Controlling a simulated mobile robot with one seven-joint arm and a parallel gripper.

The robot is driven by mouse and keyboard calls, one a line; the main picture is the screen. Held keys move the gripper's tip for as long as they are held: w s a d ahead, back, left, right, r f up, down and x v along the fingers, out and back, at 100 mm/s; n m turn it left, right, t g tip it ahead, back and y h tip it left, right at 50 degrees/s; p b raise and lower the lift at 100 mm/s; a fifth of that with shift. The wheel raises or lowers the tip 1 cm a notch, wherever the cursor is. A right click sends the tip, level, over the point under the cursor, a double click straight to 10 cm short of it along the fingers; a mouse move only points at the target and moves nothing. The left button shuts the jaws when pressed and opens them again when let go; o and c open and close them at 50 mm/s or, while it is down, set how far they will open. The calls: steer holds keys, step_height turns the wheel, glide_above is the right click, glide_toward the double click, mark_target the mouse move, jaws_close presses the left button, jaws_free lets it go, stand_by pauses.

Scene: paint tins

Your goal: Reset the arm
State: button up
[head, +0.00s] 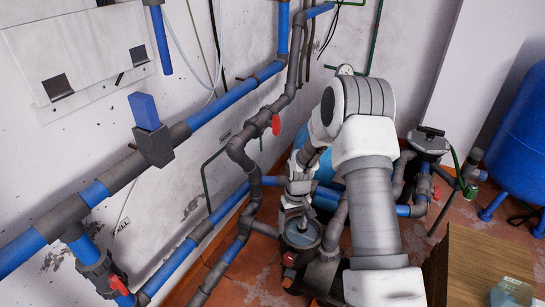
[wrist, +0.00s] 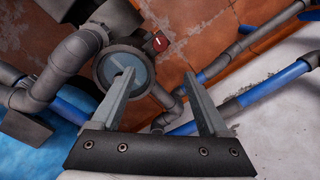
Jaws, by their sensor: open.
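My gripper (wrist: 158,74) is open in the wrist view, with its two grey fingers apart and nothing between them. In the head view my gripper (head: 303,221) is small and partly hidden by my white and grey arm, which reaches down from the middle. It is above or close to a round clear-lidded pump housing (head: 300,236); I cannot tell whether they touch. In the wrist view the lid (wrist: 140,67) shows behind the left finger. No paint tins are clearly visible.
Blue and grey pipes (head: 226,103) run along the white wall on the left and near the floor. A blue tank (head: 518,135) stands at the right. A wooden surface (head: 470,262) with a translucent greenish object (head: 514,292) is at lower right. Some tiled floor (head: 490,238) is bare.

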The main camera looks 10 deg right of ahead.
steer(key=shift+r, duration=0.15)
steer(key=s+r+t, duration=0.1)
steer(key=s+r, duration=0.2)
steer(key=r, duration=0.9)
steer(key=s+r+t, duration=0.1)
steer(key=s+r, duration=0.3)
steer(key=r, duration=0.9)
steer(key=s+r+m+t, duration=0.1)
steer(key=s+r+t, duration=0.1)
steer(key=s+r, duration=0.6)
steer(key=s+r+m+t, duration=0.15)
steer(key=s+r, duration=0.25)
steer(key=s, duration=0.8)
step_height(320, 180, up, 19)
steer(key=p, duration=1.9)
steer(key=shift+a+n+p, duration=0.35)
steer(key=shift+a, duration=0.1)
steer(key=shift+s, duration=0.1)
